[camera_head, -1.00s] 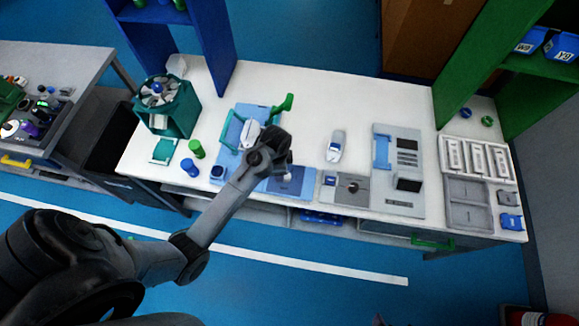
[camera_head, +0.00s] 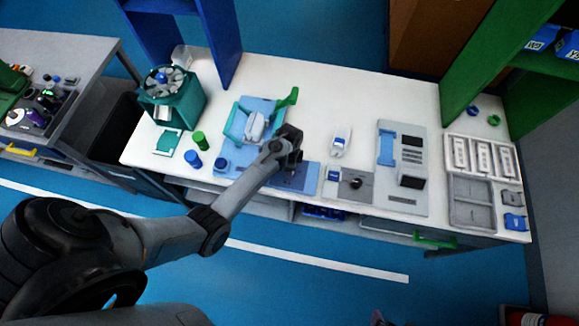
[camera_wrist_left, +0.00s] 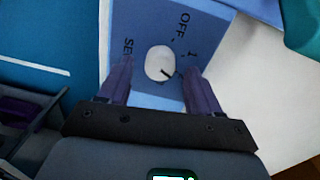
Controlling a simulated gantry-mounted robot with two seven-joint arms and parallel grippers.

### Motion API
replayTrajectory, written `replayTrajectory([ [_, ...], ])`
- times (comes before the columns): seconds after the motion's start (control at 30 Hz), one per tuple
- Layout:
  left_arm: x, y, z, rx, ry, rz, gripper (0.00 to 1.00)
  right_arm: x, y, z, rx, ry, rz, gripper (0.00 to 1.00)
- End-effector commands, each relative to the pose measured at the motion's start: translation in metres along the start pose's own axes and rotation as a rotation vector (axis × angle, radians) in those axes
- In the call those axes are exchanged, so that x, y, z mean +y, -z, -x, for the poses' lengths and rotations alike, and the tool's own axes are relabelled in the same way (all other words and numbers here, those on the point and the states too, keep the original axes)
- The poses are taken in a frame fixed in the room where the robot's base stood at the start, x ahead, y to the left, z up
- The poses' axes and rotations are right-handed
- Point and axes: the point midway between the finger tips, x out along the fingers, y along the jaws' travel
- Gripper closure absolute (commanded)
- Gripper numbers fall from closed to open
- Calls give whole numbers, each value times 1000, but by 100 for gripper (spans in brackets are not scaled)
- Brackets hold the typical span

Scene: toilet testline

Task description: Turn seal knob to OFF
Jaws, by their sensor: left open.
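The seal knob (camera_wrist_left: 160,63) is a round white dial with a short dark mark near its lower right edge, on a blue panel (camera_wrist_left: 152,20) in the left wrist view. Dark OFF lettering is at its upper right, and letters beginning SE are at its left. My left gripper (camera_wrist_left: 160,85) is open, with one finger on each side of the knob. I cannot tell whether the fingers touch it. In the head view my left gripper (camera_head: 292,168) is over the blue panel (camera_head: 309,183) near the table's front edge, and it hides the knob. My right gripper is not in view.
A blue and green fixture (camera_head: 238,122) stands behind the gripper. Blue (camera_head: 193,160) and green (camera_head: 199,140) cylinders stand left. A grey plate with a black knob (camera_head: 356,183) and a grey device (camera_head: 403,160) are right.

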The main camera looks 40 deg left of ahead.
Motion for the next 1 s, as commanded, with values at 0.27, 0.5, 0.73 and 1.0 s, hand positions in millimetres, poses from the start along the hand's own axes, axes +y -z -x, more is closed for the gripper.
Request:
replayTrajectory([
  [0.27, 0, 0, -16, 1, 1, 0, 36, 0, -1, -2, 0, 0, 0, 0],
  [0.5, 0, 0, -16, 1, 1, 0, 36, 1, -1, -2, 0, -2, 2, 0],
  [0.73, 0, 0, -16, 1, 1, 0, 68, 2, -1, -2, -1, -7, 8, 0],
  [1.0, 0, 0, -16, 0, 0, 3, 92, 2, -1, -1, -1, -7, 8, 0],
])
